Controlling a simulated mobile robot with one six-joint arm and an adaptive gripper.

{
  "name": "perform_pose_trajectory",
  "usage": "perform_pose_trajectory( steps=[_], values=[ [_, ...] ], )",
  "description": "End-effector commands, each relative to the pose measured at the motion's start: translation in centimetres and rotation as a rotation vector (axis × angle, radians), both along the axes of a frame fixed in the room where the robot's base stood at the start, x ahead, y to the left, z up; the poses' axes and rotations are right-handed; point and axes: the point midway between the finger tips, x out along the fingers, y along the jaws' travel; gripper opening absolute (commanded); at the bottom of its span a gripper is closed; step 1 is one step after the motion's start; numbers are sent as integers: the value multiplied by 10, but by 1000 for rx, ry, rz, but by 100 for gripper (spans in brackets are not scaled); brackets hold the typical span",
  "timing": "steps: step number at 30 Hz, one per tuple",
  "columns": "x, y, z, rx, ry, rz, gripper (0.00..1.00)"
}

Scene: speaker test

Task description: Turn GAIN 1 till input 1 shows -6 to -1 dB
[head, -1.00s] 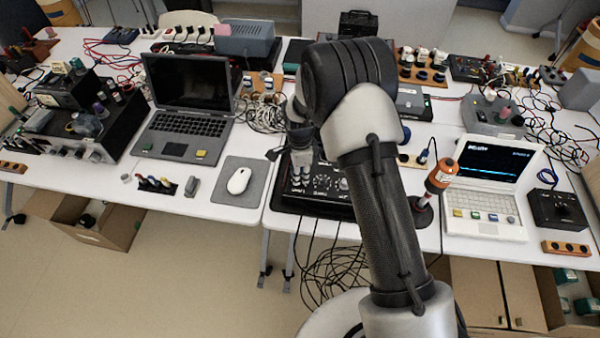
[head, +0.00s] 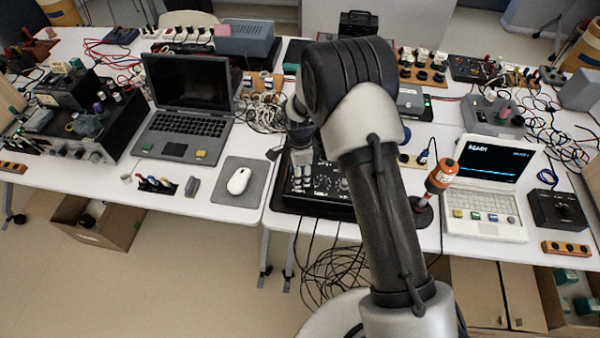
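The black audio box with knobs (head: 328,205) lies on the white table behind my arm, and my arm hides much of its right side. Small knobs and white markings show on its panel, but I cannot read which is GAIN 1. My gripper (head: 302,185) points down over the left part of this panel. Its fingertips are small here, and I cannot tell whether they touch or grip a knob. The white laptop (head: 485,205) at the right has a dark screen (head: 492,160) with a large word like "READY" and a blue line. No dB value is legible.
An orange-and-black upright device (head: 440,177) stands just right of my arm. A grey laptop (head: 188,100) and a white mouse (head: 239,181) on a grey pad are to the left. A black box with a knob (head: 558,210) is at the far right. Cables hang below the table's front edge.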

Motion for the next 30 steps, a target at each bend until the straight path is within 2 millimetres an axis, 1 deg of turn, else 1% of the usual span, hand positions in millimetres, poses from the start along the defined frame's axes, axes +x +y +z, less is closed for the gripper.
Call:
perform_pose_trajectory(
  steps=[5, 12, 16, 21, 30],
  values=[
    [1, 0, 27, 1, -5, 0, 40],
    [1, 0, 79, 1, -6, 0, 40],
    [1, 0, 100, 1, -4, 0, 40],
    [1, 0, 115, 0, -2, 0, 40],
    [0, 0, 117, 0, -1, 0, 40]
  ],
)
